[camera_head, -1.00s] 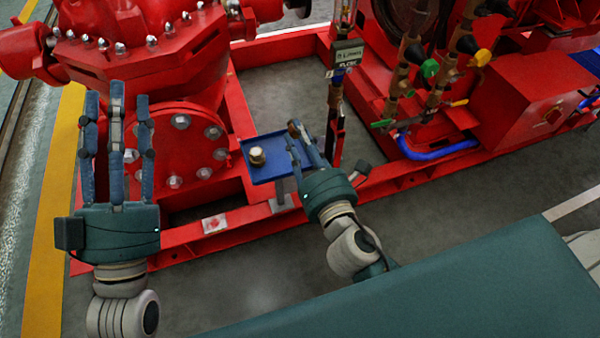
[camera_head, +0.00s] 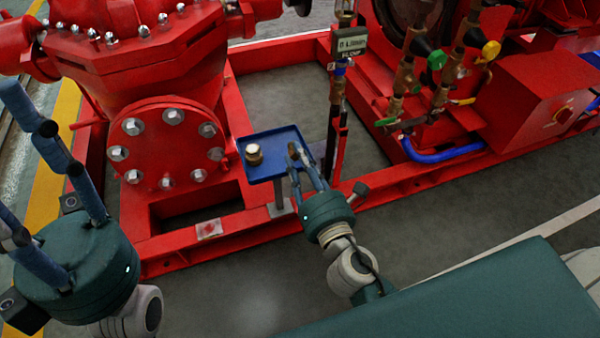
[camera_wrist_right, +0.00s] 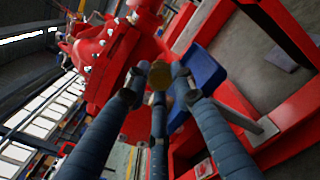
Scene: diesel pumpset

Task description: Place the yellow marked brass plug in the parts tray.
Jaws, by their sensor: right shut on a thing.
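The blue parts tray (camera_head: 285,137) stands on a post beside the red pump. A brass plug with a hex head (camera_head: 254,154) sits in its left part. My right gripper (camera_head: 297,158) is at the tray's right part, its fingertips shut on a small brass plug (camera_head: 292,150). In the right wrist view this held plug (camera_wrist_right: 160,75) is between the fingertips, with the tray (camera_wrist_right: 208,68) just behind. I cannot make out a yellow mark on either plug, or whether the held one touches the tray. My left gripper (camera_head: 30,150) is open and empty at the left edge, fingers spread.
The red pump (camera_head: 165,60) with its bolted round flange is left of the tray. A gauge pipe (camera_head: 337,90) rises close to its right. Red frame rails (camera_head: 240,230) run below. Brass valves (camera_head: 440,75) and a red box (camera_head: 530,105) are at right.

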